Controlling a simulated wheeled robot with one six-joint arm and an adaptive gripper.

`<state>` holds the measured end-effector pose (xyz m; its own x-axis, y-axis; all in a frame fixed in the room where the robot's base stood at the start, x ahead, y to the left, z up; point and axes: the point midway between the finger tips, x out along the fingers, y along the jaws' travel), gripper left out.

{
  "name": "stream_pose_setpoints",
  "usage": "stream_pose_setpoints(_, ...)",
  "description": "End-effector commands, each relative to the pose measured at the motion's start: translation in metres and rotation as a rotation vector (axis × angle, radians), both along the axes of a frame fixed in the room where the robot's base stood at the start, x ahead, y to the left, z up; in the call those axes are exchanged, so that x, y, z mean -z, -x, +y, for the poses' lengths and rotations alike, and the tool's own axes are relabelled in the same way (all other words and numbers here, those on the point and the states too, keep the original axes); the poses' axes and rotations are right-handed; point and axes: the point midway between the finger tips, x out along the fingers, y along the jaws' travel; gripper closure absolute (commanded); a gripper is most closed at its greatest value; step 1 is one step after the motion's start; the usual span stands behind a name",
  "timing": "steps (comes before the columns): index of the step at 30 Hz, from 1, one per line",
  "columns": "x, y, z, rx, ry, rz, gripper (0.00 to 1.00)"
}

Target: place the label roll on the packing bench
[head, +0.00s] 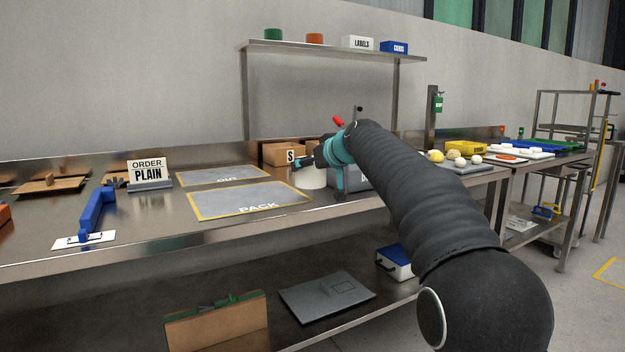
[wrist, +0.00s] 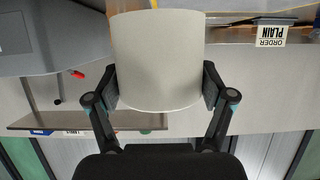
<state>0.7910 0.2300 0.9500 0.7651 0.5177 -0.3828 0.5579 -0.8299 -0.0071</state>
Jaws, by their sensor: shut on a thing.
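The label roll (wrist: 158,60) is a plain off-white cylinder, held between the two fingers of my gripper (wrist: 160,90) in the wrist view. In the head view the roll (head: 314,179) shows partly behind my gripper (head: 312,163), near the right corner of the PACK mat. The packing bench (head: 150,220) is a long steel table with a raised back edge. The roll is over the bench; I cannot tell whether its bottom touches the top. The far side of the roll is hidden.
The grey PACK mat (head: 248,200) and another mat (head: 222,176) behind it are bare. A box marked S (head: 281,153) stands behind the roll, and a grey machine (head: 357,180) to its right. The ORDER PLAIN sign (head: 148,172) and a blue-handled tool (head: 95,212) are left.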

Motion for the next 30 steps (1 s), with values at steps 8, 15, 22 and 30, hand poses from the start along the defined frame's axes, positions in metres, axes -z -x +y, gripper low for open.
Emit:
stream_pose_setpoints(8,0.03,-0.001,0.001,0.001,0.0,0.0,0.67)
stream_pose_setpoints(15,0.041,-0.002,0.0,0.001,0.0,-0.003,0.67)
stream_pose_setpoints(22,0.042,-0.002,0.0,0.001,0.0,-0.003,0.67)
stream_pose_setpoints(30,0.044,-0.002,0.001,0.001,0.001,-0.001,0.0)
